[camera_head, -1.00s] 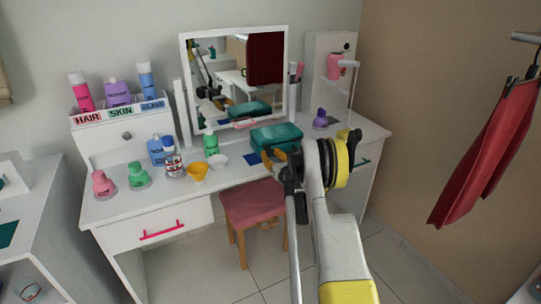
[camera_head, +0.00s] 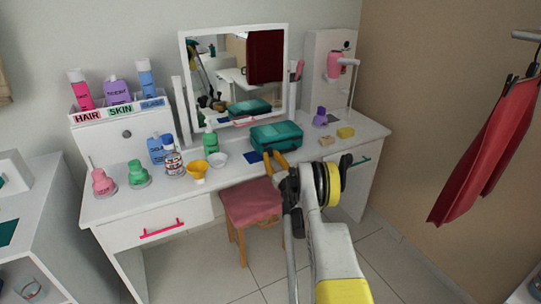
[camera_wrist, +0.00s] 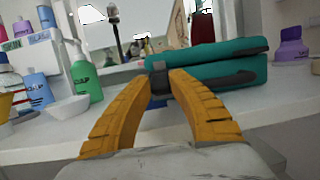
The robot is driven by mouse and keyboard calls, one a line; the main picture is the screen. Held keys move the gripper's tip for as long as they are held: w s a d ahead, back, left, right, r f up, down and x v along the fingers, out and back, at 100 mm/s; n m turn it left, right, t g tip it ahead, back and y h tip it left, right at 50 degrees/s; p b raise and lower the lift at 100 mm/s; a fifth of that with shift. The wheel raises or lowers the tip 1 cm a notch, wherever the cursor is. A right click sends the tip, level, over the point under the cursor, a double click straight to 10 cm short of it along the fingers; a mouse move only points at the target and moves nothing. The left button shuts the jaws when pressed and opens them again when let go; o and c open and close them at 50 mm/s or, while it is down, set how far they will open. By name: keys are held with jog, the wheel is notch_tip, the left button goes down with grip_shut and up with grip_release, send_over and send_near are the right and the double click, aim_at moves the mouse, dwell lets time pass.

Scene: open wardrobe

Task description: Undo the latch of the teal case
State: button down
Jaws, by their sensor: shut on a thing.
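The teal case (camera_head: 278,137) sits on the white dressing table in front of the mirror. It also shows in the wrist view (camera_wrist: 208,52), with a dark seam under its lid and a dark grey handle (camera_wrist: 228,80) on its front. My gripper (camera_head: 274,160) is at the case's front left. In the wrist view its orange fingertips (camera_wrist: 169,73) are close together on a small dark grey latch (camera_wrist: 157,66) at the case's near left end. The fingertips hide part of the latch. I cannot tell whether the latch is undone; the lid looks down.
A white bowl (camera_head: 219,159), yellow cup (camera_head: 197,171) and green bottle (camera_head: 210,142) stand left of the case. A purple bottle (camera_head: 320,117) and yellow block (camera_head: 345,132) are to its right. A pink stool (camera_head: 252,200) stands below the table edge.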

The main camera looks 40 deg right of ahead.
jog(key=c, duration=1.2)
grip_release()
jog(key=v, duration=0.7)
jog(key=shift+s+f, duration=0.1)
jog(key=shift+s, duration=0.25)
